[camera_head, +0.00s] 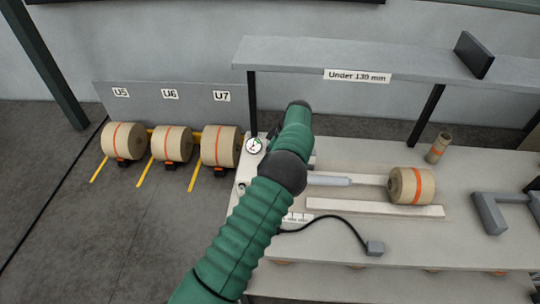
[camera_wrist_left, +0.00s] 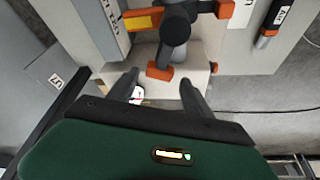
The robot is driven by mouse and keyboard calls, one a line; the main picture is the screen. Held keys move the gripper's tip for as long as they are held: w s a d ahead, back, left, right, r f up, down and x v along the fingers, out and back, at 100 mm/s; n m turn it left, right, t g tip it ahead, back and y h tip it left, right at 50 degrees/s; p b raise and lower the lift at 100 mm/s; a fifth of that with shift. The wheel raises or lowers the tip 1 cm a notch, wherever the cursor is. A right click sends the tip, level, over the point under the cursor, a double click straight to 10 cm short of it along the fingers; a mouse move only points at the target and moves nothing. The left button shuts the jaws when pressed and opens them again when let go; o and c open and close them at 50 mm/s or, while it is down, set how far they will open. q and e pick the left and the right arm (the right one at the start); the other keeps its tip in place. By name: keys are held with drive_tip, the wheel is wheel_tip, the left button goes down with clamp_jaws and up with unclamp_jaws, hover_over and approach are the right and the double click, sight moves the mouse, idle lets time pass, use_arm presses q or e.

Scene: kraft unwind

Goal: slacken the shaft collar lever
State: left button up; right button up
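In the left wrist view, a dark round hub (camera_wrist_left: 175,28) on a shaft has an orange tab (camera_wrist_left: 159,71) at its lower end; this may be the shaft collar lever, but I cannot be certain. My left gripper (camera_wrist_left: 159,77) is open, its two dark fingers spread on either side of the orange tab, with no clear contact. In the head view my green left arm covers the collar area, and the gripper's fingers are hidden. A grey shaft (camera_head: 328,180) comes out to the right of my arm. My right gripper is not in view.
A kraft roll (camera_head: 412,186) sits on the bench (camera_head: 470,250) beyond the shaft, near a small upright core (camera_head: 438,147). A shelf (camera_head: 400,62) hangs above.

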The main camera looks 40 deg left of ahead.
use_arm(q)
drive_tip(key=shift+f, duration=0.2)
drive_tip(key=shift+w+d+r, duration=0.1)
drive_tip(key=shift+r, duration=0.05)
drive_tip(key=b+v, duration=0.1)
drive_tip(key=v, duration=0.7)
drive_tip(key=shift+w+b, duration=0.1)
drive_tip(key=shift+b, duration=0.2)
drive_tip(key=v, duration=0.8)
drive_tip(key=shift+r+p, duration=0.3)
drive_tip(key=shift+p, duration=0.1)
